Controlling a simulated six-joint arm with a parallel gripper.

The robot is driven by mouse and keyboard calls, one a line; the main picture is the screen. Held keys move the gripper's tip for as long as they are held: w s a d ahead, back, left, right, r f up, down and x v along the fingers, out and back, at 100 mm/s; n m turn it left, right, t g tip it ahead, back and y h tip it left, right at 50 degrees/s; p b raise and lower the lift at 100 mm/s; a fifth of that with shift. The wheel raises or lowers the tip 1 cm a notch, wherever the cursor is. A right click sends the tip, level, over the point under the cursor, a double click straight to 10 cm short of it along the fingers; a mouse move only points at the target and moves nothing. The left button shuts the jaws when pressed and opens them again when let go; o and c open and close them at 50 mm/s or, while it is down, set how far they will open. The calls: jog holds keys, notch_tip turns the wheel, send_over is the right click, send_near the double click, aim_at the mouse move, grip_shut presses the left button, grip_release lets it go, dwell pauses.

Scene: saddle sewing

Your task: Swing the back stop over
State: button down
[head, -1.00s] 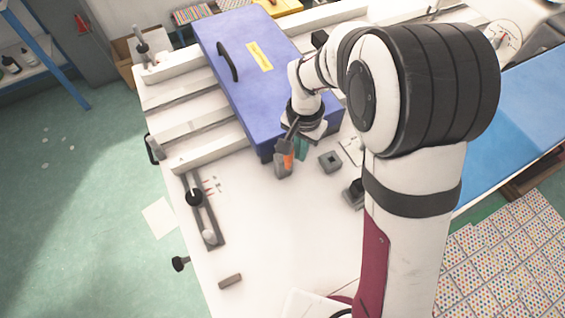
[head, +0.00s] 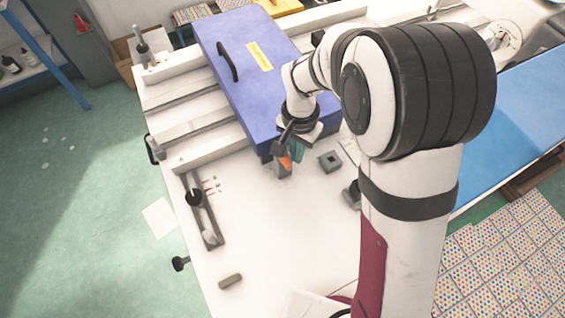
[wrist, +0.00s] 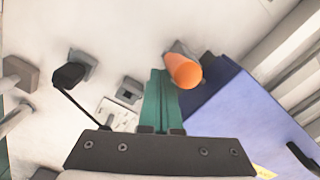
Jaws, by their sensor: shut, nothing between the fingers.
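An orange cylindrical knob (wrist: 184,71) on a grey piece (wrist: 180,48) stands just right of my fingertips in the wrist view. I take this to be the back stop, but cannot be sure. In the head view the orange part (head: 285,162) shows beside the front corner of the blue case. My gripper (wrist: 161,75) has teal fingers, shut together with nothing between them. In the head view my gripper (head: 297,155) points down beside the orange part. I cannot tell whether the fingers touch it.
The blue case (head: 245,85) lies across white rails behind my gripper. A grey square block (head: 330,161) with a hole is to the right. A bar with a black knob (head: 194,197) is at left. The white table front (head: 270,235) is mostly clear.

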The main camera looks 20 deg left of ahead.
jog(key=shift+w+d+r, duration=0.1)
jog(key=shift+w, duration=0.05)
notch_tip(320, 180, up, 9)
dwell(1.0)
jog(key=s+d+r+m, duration=0.1)
jog(key=s+d+r, duration=0.3)
jog(key=s+d, duration=0.4)
jog(key=s+d+m+y, duration=0.1)
jog(key=s+d, duration=0.6)
jog(key=s, duration=0.5)
jog(key=shift+s+f+m+y, duration=0.15)
jog(key=shift+f+m+y, duration=0.15)
jog(key=shift+y, duration=0.1)
jog(key=shift+r, duration=0.1)
